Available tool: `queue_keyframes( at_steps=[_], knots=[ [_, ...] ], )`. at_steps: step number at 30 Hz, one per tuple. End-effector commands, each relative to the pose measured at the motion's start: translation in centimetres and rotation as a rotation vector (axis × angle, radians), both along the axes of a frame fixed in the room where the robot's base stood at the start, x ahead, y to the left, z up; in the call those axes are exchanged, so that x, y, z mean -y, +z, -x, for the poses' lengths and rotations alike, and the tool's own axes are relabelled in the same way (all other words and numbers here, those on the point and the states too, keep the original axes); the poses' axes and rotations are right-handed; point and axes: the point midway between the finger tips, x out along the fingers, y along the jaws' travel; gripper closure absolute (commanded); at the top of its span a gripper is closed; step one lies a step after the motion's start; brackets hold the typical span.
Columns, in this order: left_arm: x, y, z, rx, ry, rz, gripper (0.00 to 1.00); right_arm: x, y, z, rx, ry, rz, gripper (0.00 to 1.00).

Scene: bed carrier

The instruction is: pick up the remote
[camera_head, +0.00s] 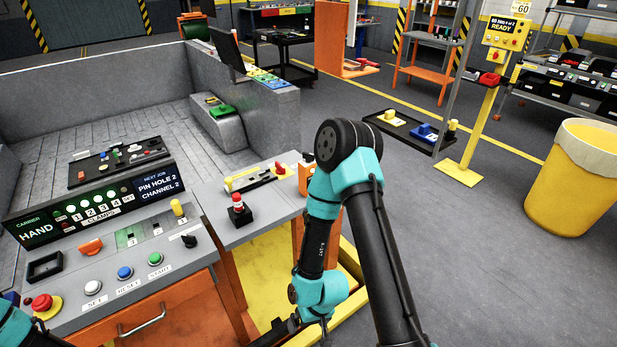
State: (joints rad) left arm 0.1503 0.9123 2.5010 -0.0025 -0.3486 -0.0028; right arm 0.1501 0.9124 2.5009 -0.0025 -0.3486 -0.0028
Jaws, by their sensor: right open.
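I cannot tell for certain which thing is the remote. My right gripper (262,340) is low at the bottom edge, below and in front of the side table. It is open, with its tips partly cut off, and nothing shows in it. Of my left arm only a teal link shows at the bottom left corner; its gripper is out of view.
A control console (120,285) with buttons and a lit display fills the left front. The grey side table (222,232) adjoins it. A yellow bin (575,195) and a yellow post (478,125) stand at the right. The grey floor between is open.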

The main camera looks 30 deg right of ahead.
Motion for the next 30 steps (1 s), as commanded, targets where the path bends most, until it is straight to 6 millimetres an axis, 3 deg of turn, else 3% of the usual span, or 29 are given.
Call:
queue_keyframes(
  at_steps=[6,30],
  knots=[
    [0.0,0.0,0.0,0.0,0.0,0.0,0.98,0.01,0.0,0.0,0.0,0.0,0.0,0.04],
    [0.0,0.0,0.0,0.0,0.0,0.0,0.21,0.0,0.0,0.0,0.0,0.0,0.0,0.04]
  ],
)
